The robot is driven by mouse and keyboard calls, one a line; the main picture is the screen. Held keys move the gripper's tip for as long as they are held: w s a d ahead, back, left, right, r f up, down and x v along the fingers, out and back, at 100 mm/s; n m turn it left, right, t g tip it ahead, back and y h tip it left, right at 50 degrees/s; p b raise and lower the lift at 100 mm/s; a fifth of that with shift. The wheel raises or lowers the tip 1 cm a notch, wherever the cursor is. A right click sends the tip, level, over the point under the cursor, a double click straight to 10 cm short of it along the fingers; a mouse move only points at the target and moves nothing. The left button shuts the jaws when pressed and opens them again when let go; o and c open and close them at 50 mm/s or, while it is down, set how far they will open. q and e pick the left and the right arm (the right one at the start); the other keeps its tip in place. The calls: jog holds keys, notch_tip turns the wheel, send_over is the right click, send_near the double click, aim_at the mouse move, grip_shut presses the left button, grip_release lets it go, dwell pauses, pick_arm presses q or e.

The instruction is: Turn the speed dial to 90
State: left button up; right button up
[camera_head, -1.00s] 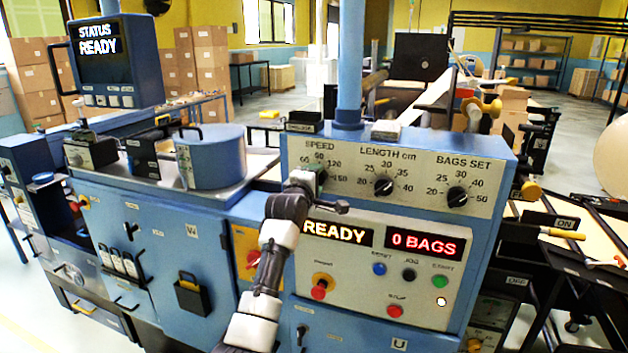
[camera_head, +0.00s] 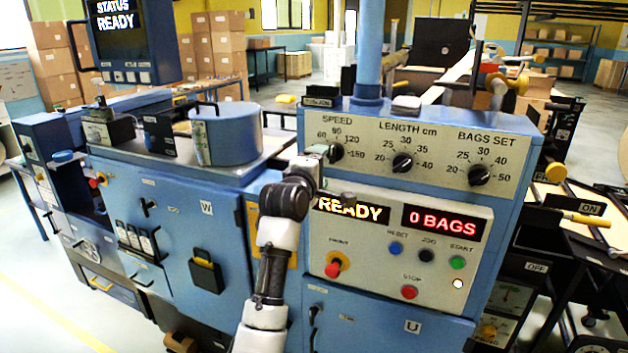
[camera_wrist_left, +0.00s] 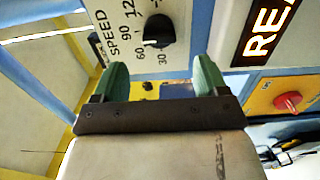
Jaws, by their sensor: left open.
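The SPEED dial (camera_head: 335,152) is a black knob at the left end of the grey dial strip on the blue machine. It also shows in the left wrist view (camera_wrist_left: 159,30), beyond the fingertips, with the printed 30, 60, 90 and 120 around it. A pale mark on it appears to lie toward 60, but it is small. My left gripper (camera_head: 314,160) is just left of the dial in the head view. In the left wrist view its green fingers (camera_wrist_left: 161,75) are apart and empty, not touching the dial. My right gripper is not in view.
The LENGTH dial (camera_head: 402,163) and BAGS SET dial (camera_head: 480,175) are to the right on the same strip. Below are the READY display (camera_head: 352,209), the red front knob (camera_head: 333,269) and several buttons. A blue drum (camera_head: 226,135) stands at left.

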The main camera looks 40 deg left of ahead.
pick_arm(q)
jog(key=shift+b+v, duration=0.3)
jog(key=shift+v, duration=1.2)
